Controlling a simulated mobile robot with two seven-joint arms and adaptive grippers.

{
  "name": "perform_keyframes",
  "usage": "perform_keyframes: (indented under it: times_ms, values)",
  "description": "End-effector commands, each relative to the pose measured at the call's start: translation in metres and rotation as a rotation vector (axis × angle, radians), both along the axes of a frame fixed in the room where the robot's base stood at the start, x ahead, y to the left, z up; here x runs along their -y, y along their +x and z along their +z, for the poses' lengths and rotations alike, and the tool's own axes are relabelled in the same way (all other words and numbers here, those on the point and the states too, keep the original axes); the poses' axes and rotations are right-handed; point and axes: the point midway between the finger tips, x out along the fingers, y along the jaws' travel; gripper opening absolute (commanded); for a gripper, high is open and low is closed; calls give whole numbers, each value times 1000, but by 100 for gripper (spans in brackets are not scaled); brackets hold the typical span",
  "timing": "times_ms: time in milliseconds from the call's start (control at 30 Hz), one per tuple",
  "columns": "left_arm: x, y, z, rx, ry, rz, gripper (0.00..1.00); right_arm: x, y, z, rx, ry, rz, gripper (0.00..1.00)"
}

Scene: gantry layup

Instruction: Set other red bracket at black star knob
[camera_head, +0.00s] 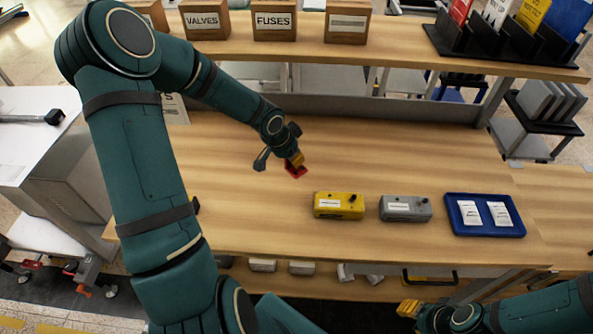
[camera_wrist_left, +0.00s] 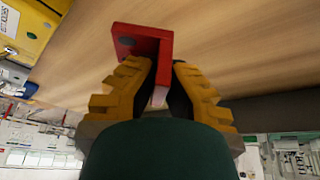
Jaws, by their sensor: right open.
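A red L-shaped bracket (camera_head: 297,172) is held above the wooden bench by my left gripper (camera_head: 294,160). In the left wrist view, the yellow fingers of the left gripper (camera_wrist_left: 166,92) close on the lower tab of the red bracket (camera_wrist_left: 142,42), which has a dark hole in its plate. I cannot make out a star knob for certain. A small dark piece (camera_head: 195,205) shows beside my left arm, partly hidden by it. My right gripper (camera_head: 408,308) is open and empty, low in front of the bench's front edge.
A yellow box (camera_head: 338,206) and a grey box (camera_head: 405,209), each with dark knobs, stand right of the bracket. A blue tray (camera_head: 485,231) holds two white packets. A shelf (camera_head: 400,60) with labelled bins spans the back. The bench middle is clear.

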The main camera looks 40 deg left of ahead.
Motion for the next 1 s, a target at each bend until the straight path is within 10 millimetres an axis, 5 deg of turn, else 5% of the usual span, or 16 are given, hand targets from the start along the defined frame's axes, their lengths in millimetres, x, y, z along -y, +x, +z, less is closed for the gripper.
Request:
perform_keyframes:
  times_ms: [300,733,833,1000]
  values:
    - [1,0,-46,-1,-1,0,0,1,4,-22,10,-1,-2,34]
    - [0,0,-50,0,0,1,0,1,5,-25,12,-2,-2,34]
    - [0,0,-50,-1,0,1,34,1,5,-24,12,-2,-2,34]
    - [0,0,-50,-1,0,1,34,1,5,-24,12,-2,-2,34]
